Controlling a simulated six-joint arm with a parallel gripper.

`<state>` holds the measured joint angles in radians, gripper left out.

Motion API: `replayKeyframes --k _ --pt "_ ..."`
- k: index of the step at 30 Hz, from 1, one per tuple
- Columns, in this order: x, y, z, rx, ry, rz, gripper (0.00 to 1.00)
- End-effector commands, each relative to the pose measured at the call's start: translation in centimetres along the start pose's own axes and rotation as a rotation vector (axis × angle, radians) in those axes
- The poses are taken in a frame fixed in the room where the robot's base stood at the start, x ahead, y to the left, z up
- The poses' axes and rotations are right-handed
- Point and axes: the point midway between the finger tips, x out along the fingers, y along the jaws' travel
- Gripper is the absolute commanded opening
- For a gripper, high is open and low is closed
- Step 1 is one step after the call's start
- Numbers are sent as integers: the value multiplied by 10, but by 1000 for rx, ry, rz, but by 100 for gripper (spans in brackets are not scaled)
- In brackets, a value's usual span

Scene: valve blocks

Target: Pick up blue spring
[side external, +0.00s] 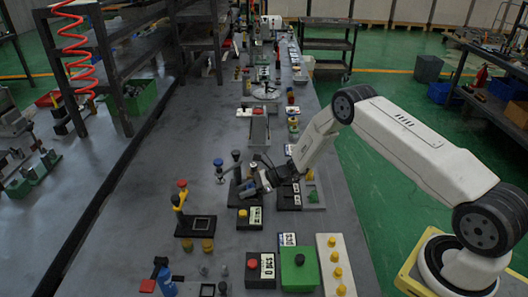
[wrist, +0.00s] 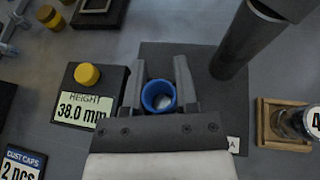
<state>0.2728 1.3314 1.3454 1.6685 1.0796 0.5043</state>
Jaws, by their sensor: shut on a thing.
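The blue spring (wrist: 158,95) shows in the wrist view as a round blue ring seen from its end, with a pale inside. It sits between the two dark fingers of my gripper (wrist: 158,88), which is shut on it. Below them is a dark plate (wrist: 205,65). I cannot tell whether the spring still touches the plate.
A dark post (wrist: 245,45) stands close right of the fingers. A black height display box (wrist: 88,98) with a yellow button is on the left. A wooden tray (wrist: 270,142) is at right. In the side view, a black stand (side external: 198,226) and a green box (side external: 299,270) are nearby.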

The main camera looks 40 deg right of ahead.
Motion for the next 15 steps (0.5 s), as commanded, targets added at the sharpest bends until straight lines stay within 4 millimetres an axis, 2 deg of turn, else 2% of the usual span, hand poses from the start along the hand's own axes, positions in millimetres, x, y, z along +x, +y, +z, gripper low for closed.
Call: replayKeyframes --k 8,15 --pt "-1 0 2 0 0 0 0" --pt "-6 0 14 -1 -1 0 0"
